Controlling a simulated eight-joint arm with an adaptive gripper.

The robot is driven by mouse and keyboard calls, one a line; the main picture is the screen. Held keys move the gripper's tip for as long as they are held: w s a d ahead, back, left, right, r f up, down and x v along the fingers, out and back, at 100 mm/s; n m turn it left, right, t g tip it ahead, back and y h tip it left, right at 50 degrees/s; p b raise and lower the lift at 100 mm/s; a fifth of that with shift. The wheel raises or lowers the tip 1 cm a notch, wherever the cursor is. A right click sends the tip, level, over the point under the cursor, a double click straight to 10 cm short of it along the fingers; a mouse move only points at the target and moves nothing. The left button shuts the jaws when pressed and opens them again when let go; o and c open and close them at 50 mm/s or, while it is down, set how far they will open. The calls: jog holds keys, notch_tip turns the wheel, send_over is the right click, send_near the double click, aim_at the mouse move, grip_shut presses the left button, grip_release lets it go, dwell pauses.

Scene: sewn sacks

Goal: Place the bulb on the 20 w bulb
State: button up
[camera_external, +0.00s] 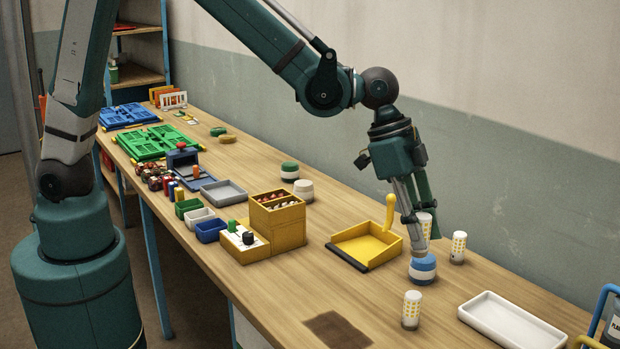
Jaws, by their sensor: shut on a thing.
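My gripper (421,250) points down over the right half of the bench, and its fingertips meet the top of a round blue-and-white piece (423,270). It appears shut on this piece; I cannot tell whether the piece is clear of the bench. A white bulb with yellow dots (427,225) shows close behind the fingers, partly hidden by them. A similar bulb (458,247) stands upright just to the right. Another (411,310) stands upright nearer the front edge. Any wattage marking is too small to read.
A yellow dustpan (367,248) lies left of my gripper. A white tray (511,322) is at the right. Round green-and-white (290,171) and white (303,190) pieces stand further back. A yellow box (277,222) and small bins (210,231) are at the left.

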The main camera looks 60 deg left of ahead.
aim_at(413, 252)
dwell(0.3)
jog(key=shift+f, duration=2.95)
jog(key=shift+f, duration=0.1)
jog(key=shift+f, duration=2)
jog(key=shift+f, duration=0.15)
jog(key=o, duration=1)
jog(key=shift+c, duration=0.2)
jog(key=shift+r, duration=0.25)
jog(key=v, duration=1.2)
